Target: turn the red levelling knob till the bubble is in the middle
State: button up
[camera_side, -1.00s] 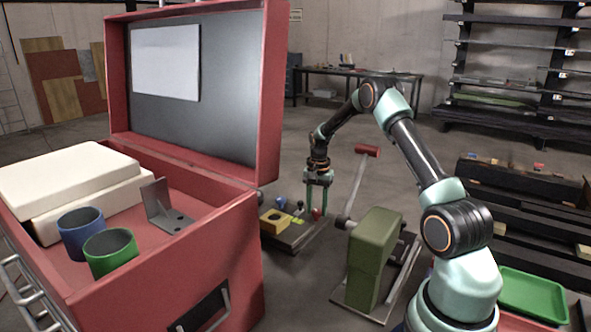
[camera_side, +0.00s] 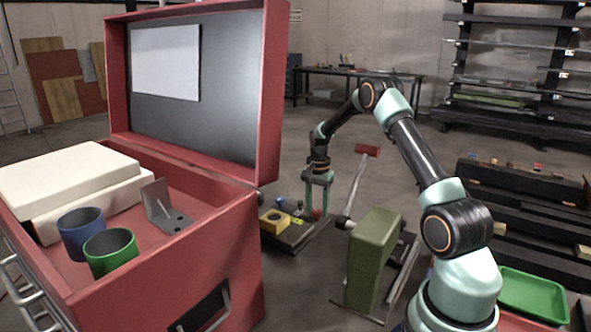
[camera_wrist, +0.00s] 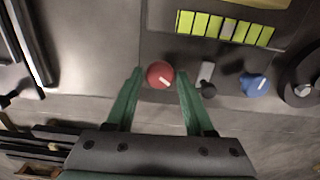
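The red knob (camera_wrist: 160,75) has a pale pointer mark and sits near the plate's edge. My gripper (camera_wrist: 160,72) is open, one finger on each side of the knob, with a small gap on both sides. In the side view my gripper (camera_side: 317,208) points down at the red knob (camera_side: 316,214), which is partly hidden by the fingers.
A blue knob (camera_wrist: 254,85) and a small grey lever (camera_wrist: 206,78) sit right of the red knob. A red toolbox (camera_side: 235,255) stands left, and a green block (camera_side: 372,255) close on the right.

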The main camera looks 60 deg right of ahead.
aim_at(317, 211)
jog(key=shift+o, duration=0.5)
notch_tip(317, 211, up, 12)
dwell(0.4)
jog(key=shift+r, duration=0.1)
jog(key=s+a+r+n+t, duration=0.1)
jog(key=s+a+r+n, duration=0.2)
jog(key=a+r+n, duration=0.45)
jog(key=s+a+r+n+t, duration=0.15)
jog(key=a+r, duration=0.35)
jog(key=a, duration=0.5)
jog(key=s+a+f+n+t, duration=0.3)
jog(key=s+a+n, duration=0.5)
jog(key=a, duration=0.4)
jog(key=shift+a+n, duration=0.25)
jog(key=shift+n, duration=0.05)
